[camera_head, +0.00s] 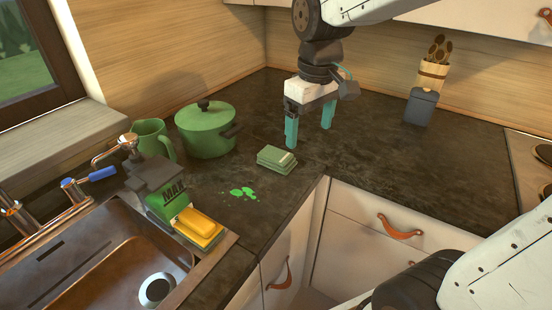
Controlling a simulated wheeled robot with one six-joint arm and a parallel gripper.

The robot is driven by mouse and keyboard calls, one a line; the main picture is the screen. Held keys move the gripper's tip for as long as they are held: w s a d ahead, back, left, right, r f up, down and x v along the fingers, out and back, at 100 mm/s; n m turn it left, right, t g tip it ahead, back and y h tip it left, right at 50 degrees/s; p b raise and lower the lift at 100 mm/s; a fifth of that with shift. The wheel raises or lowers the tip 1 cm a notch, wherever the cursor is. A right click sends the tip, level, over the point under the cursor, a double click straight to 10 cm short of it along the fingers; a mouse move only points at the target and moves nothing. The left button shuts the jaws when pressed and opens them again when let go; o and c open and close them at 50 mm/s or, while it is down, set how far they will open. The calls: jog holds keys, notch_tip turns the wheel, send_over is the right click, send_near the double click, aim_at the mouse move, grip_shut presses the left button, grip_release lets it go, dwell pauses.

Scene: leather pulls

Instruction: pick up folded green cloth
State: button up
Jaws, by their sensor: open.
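The folded green cloth (277,159) is a small, flat, layered green block with paler edges. It lies on the dark countertop near the inner corner of the counter edge. My gripper (309,137) has two teal fingers pointing down and is open with nothing between them. It is behind and to the right of the cloth. The left fingertip appears close to the cloth's back right corner in the picture; I cannot tell whether they touch or how high the fingertips are.
A green lidded pot (205,133) and green pitcher (151,139) stand left. A green spill (241,193) is in front of the cloth. A yellow sponge (198,222) sits by the sink (98,262). A utensil holder (432,76) and grey canister (421,107) stand right.

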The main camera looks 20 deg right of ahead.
aim_at(277, 155)
jog(key=w+f+n, duration=0.1)
jog(key=w+f, duration=0.1)
jog(key=w, duration=0.2)
jog(key=w+a+f+n, duration=0.1)
jog(key=w+f, duration=0.2)
jog(key=w, duration=0.2)
jog(key=w+a+f+n, duration=0.1)
jog(key=w+f, duration=0.1)
jog(key=w, duration=0.2)
jog(key=shift+w+f+g, duration=0.15)
jog(key=shift+f+g, duration=0.15)
jog(key=shift+f, duration=0.05)
notch_tip(277, 155, down, 8)
jog(key=shift+r, duration=0.15)
jog(key=c, duration=1.1)
